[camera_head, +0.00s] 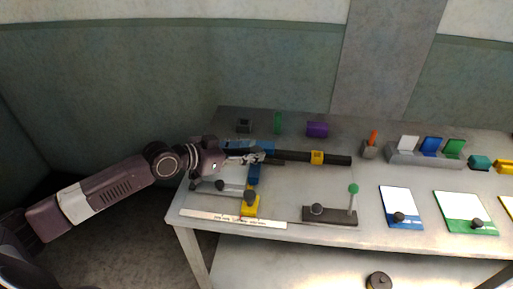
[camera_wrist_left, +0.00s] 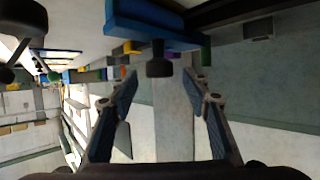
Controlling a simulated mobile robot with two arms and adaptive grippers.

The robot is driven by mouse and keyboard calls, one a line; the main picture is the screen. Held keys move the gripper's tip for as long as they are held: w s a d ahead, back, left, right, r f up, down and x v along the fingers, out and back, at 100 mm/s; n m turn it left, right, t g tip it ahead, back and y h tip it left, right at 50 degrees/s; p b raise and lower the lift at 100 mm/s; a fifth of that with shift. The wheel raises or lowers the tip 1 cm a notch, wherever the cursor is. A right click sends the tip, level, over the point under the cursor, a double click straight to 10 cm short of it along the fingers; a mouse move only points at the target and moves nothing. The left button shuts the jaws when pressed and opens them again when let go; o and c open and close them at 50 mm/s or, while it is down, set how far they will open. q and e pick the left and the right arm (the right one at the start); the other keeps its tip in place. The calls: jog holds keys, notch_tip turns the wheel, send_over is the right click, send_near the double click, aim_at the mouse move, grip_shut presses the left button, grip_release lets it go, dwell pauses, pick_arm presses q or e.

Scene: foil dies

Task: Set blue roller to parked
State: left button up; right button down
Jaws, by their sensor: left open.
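A blue block (camera_wrist_left: 165,22) with a dark knob (camera_wrist_left: 158,66) shows at the top of the left wrist view, attached to a dark bar. Which blue part is the roller I cannot tell for sure. In the head view one blue piece (camera_head: 264,145) lies behind my left gripper (camera_head: 260,156) and another blue piece (camera_head: 254,175) lies in front of it. My left gripper is open; in the left wrist view its fingertips (camera_wrist_left: 163,80) are apart, with the knob between them in the picture. Contact cannot be told. My right gripper is not in view.
A yellow block (camera_head: 250,210) and a dark base (camera_head: 330,215) with a green-tipped lever (camera_head: 353,189) stand in front. A purple block (camera_head: 317,129) is behind. Colored pads are at right.

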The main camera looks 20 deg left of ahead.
aim_at(256, 149)
pick_arm(q)
jog(key=shift+x, duration=1.55)
jog(key=shift+c, duration=0.7)
grip_shut()
